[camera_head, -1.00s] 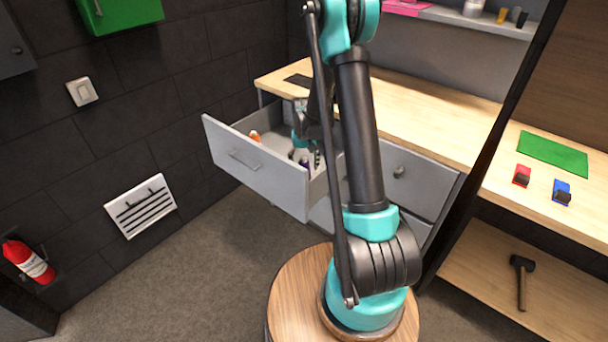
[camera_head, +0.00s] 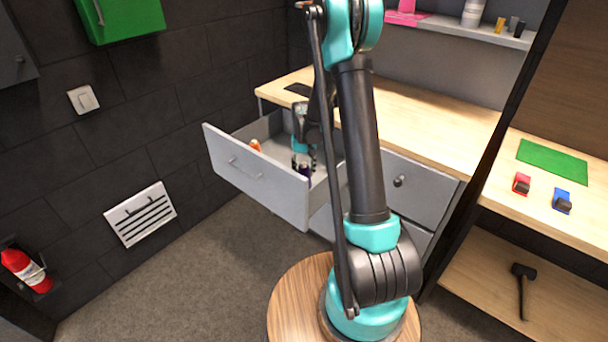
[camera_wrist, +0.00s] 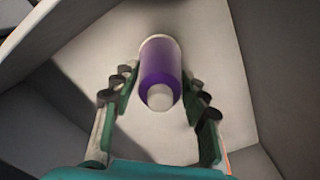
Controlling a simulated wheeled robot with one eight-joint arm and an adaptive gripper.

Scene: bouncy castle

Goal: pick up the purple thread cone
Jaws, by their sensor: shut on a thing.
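The purple thread cone (camera_wrist: 160,68) is between the two fingers of my gripper (camera_wrist: 158,100) in the wrist view, with its pale end toward the camera. My gripper is shut on it. In the head view my gripper (camera_head: 303,160) is inside the open grey drawer (camera_head: 262,184), near its right end. The purple cone (camera_head: 305,171) shows as a small dark patch at the fingertips there. I cannot tell whether the cone touches the drawer floor.
An orange thing (camera_head: 255,145) lies in the drawer to the left of my gripper. The drawer walls stand close around my gripper. The wooden worktop (camera_head: 420,115) is above and right, mostly bare. A closed drawer (camera_head: 408,185) is to the right.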

